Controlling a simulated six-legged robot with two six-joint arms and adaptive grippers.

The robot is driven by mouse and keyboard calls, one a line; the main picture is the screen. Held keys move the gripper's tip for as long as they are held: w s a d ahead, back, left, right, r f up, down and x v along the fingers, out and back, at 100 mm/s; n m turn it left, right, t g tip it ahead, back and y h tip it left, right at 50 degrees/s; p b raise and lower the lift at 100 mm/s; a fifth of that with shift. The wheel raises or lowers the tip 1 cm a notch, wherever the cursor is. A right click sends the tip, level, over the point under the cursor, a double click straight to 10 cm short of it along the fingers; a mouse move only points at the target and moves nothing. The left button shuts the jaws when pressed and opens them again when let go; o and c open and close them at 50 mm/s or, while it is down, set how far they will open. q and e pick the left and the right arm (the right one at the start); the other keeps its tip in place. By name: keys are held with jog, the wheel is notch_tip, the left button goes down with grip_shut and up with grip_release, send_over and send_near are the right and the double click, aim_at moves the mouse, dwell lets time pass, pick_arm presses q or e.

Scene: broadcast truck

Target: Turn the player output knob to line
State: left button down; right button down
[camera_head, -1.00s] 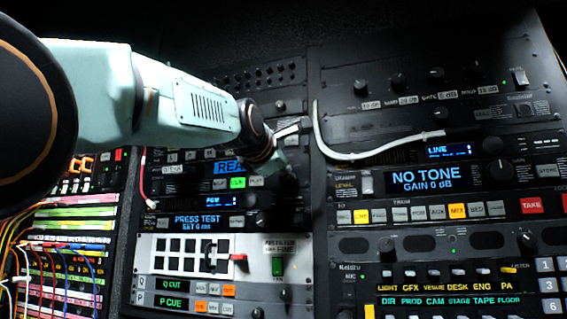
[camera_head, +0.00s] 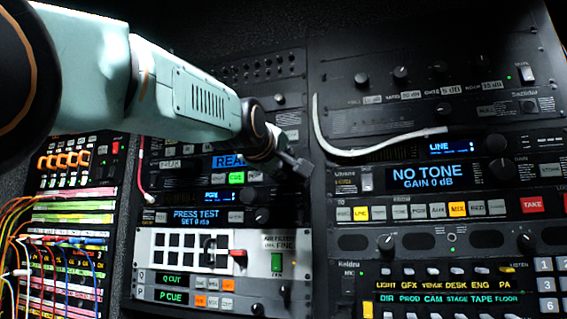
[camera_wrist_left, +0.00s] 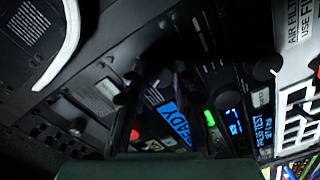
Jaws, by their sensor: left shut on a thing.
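The player is the dark rack unit with the blue READY display (camera_head: 229,163), partly covered by my left arm. Below that display is a small blue display (camera_head: 217,196), its word too small to read surely, with a dark knob (camera_head: 250,193) to its right. My left gripper (camera_head: 297,166) is at the right end of the player's upper row. It is shut on a dark knob there, mostly hidden behind the fingers. In the left wrist view the dark fingers (camera_wrist_left: 155,100) reach toward the panel beside the READY display (camera_wrist_left: 174,122). My right gripper is not in view.
A white cable (camera_head: 345,154) hangs over the panels to the right of my left gripper. A green-lit button (camera_head: 236,177) sits left of it. Below is a white panel (camera_head: 210,239) with black keys. Coloured patch cables (camera_head: 20,245) hang at lower left.

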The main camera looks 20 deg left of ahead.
pick_arm(q)
jog(key=m, duration=0.7)
jog(key=shift+f, duration=0.3)
jog(key=m+p, duration=0.1)
jog(key=m, duration=0.5)
jog(key=shift+w+f+m, duration=0.1)
jog(key=shift+f+m, duration=0.05)
jog(key=shift+m, duration=0.25)
jog(key=c, duration=1.4)
grip_release()
jog(key=shift+c, duration=0.2)
jog(key=o, duration=0.4)
jog(key=shift+s+r, duration=0.25)
jog(key=shift+w, duration=0.1)
jog(key=shift+r, duration=5.05)
